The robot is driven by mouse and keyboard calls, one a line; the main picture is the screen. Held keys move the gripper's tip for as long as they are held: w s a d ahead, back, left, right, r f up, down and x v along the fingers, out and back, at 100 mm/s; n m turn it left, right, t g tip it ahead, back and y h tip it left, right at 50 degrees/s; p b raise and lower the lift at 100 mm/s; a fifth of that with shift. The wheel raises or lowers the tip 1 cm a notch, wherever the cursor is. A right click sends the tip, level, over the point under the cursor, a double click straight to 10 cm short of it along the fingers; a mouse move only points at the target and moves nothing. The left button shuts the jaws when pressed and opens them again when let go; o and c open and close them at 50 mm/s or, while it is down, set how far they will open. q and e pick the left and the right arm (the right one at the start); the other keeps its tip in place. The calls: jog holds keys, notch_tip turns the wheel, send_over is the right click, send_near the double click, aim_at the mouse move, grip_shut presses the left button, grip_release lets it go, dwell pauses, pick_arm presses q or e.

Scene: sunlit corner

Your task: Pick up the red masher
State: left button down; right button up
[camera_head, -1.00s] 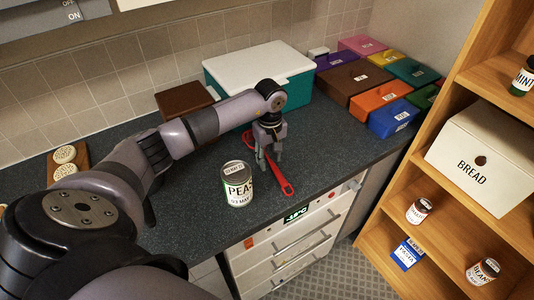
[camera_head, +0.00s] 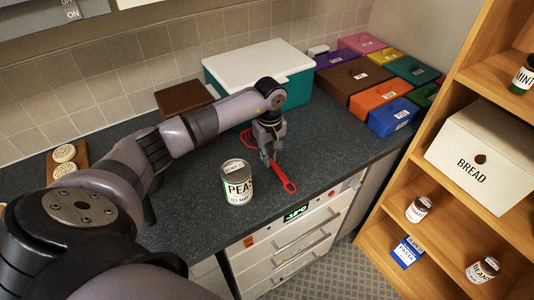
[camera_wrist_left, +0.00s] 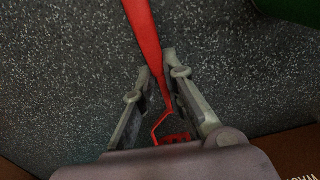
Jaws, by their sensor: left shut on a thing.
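The red masher (camera_head: 287,183) is on or just above the dark countertop in the head view, its handle pointing toward the front edge. Its looped head shows behind my gripper. My left gripper (camera_head: 270,160) points down and is shut on the masher around its shaft. In the left wrist view the red masher (camera_wrist_left: 146,45) runs from the top edge down between the fingers of my left gripper (camera_wrist_left: 160,95). I cannot tell whether the masher has left the counter. My right gripper is not in view.
A peas can (camera_head: 237,184) stands on the counter just left of the masher. A teal box with a white lid (camera_head: 258,75) and several coloured boxes (camera_head: 380,95) stand behind. A wooden shelf (camera_head: 440,150) with a bread box (camera_head: 484,158) is at right.

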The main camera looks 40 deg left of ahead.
pick_arm(q)
jog(key=shift+r, duration=0.1)
jog(key=shift+r, duration=0.55)
notch_tip(320, 180, up, 19)
jog(key=b, duration=0.3)
jog(key=shift+f, duration=0.15)
